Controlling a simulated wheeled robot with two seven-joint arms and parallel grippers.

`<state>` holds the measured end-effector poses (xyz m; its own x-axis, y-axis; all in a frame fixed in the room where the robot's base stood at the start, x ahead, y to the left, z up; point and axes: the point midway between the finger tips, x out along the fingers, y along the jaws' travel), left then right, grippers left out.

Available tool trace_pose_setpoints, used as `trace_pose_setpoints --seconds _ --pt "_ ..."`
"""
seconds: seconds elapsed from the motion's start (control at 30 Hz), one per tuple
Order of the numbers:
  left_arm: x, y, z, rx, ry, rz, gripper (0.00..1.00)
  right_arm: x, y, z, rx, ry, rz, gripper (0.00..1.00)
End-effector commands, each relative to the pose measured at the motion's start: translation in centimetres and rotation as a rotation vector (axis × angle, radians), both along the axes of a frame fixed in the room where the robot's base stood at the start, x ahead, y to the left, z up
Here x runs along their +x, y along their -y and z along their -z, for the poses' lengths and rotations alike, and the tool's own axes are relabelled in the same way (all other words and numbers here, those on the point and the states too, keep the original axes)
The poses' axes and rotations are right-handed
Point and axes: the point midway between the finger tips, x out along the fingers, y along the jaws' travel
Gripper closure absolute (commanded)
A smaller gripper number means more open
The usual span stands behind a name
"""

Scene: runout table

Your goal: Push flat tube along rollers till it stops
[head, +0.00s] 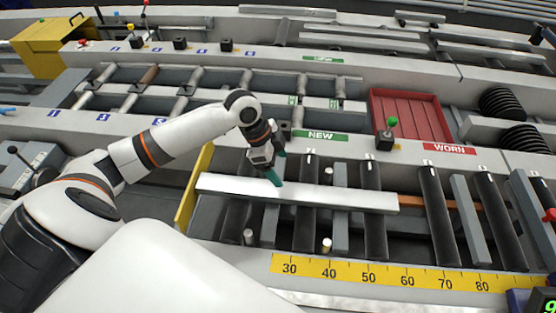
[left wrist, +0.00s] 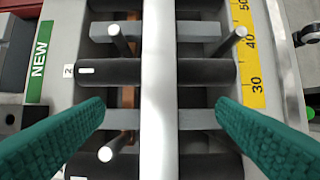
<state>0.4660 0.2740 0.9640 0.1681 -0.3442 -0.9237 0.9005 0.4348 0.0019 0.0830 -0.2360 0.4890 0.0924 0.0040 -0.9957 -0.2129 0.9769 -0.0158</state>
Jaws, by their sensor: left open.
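The flat tube (head: 330,196), a long silver bar, lies across the dark rollers (head: 437,215). Its left end is near a yellow upright plate (head: 192,195) and its right end is near the middle of the roller bed. My left gripper (head: 275,172) is over the left part of the tube, with teal fingers pointing down. In the left wrist view my left gripper (left wrist: 160,110) is open, with one finger on each side of the tube (left wrist: 158,60). I cannot tell whether either finger touches it. My right gripper is not in view.
Short upright pegs (head: 327,245) stand on both sides of the tube. A yellow scale (head: 400,275) runs along the near edge. An orange-brown strip (head: 440,202) continues right of the tube. A red tray (head: 408,118) and a green-topped lever (head: 390,125) stand behind.

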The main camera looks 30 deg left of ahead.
Motion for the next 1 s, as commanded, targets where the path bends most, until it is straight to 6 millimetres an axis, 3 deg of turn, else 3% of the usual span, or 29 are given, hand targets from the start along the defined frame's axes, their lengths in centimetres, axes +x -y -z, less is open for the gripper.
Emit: trace_pose_setpoints --seconds 0.17,0.7,1.0 --pt "0.2 0.5 1.2 -0.001 -0.003 -0.002 0.2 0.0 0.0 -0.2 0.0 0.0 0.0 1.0" --pt "1.8 3.6 9.7 0.0 -0.002 -0.002 0.2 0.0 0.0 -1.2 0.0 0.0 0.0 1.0" --pt "2.0 4.1 11.1 0.001 0.0 0.0 0.2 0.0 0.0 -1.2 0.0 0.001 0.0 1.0"
